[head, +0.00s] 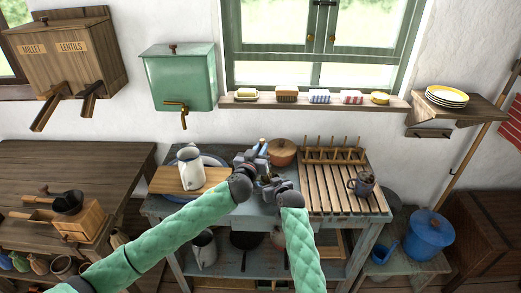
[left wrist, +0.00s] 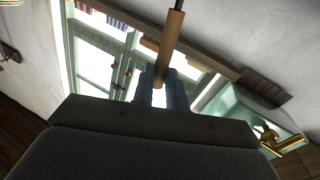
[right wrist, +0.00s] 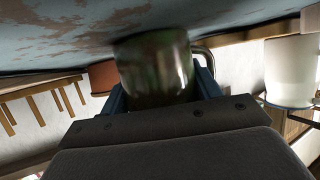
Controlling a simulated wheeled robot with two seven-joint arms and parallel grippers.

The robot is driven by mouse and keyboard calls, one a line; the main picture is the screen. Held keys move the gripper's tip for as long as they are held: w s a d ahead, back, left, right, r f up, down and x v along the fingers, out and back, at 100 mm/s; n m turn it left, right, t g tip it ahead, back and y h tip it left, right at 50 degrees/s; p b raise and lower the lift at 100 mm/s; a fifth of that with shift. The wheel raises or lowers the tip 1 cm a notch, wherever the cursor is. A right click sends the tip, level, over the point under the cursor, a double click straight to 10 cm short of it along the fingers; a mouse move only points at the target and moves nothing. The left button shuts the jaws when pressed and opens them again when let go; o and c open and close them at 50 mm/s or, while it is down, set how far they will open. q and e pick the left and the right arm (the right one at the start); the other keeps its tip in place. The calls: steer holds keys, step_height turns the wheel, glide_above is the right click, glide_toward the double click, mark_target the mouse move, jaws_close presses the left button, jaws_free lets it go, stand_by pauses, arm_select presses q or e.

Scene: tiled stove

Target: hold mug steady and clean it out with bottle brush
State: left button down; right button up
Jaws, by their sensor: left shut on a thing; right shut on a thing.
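My left gripper (head: 258,155) is shut on the wooden handle of the brush (left wrist: 169,40), which sticks out past its blue fingers (left wrist: 162,92). The brush's bristles cannot be made out. My right gripper (head: 276,186) is lower and closer, shut on a dark green, worn mug (right wrist: 157,68) between its blue fingers. The mug's handle shows at its right in the right wrist view. The mug is at the worn blue counter surface (right wrist: 60,40); I cannot tell whether it touches. In the head view my grippers mostly hide the mug and brush.
A slatted drying rack (head: 325,190) with pegs and a dark cup (head: 363,184) lies to the right.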

arm_select(q)
steer(key=shift+f, duration=0.55)
stand_by(0.4)
steer(key=shift+s+d, duration=0.1)
steer(key=shift+d, duration=0.05)
steer(key=shift+w+d, duration=0.2)
steer(key=shift+w, duration=0.25)
stand_by(2.2)
steer(key=shift+a, duration=0.1)
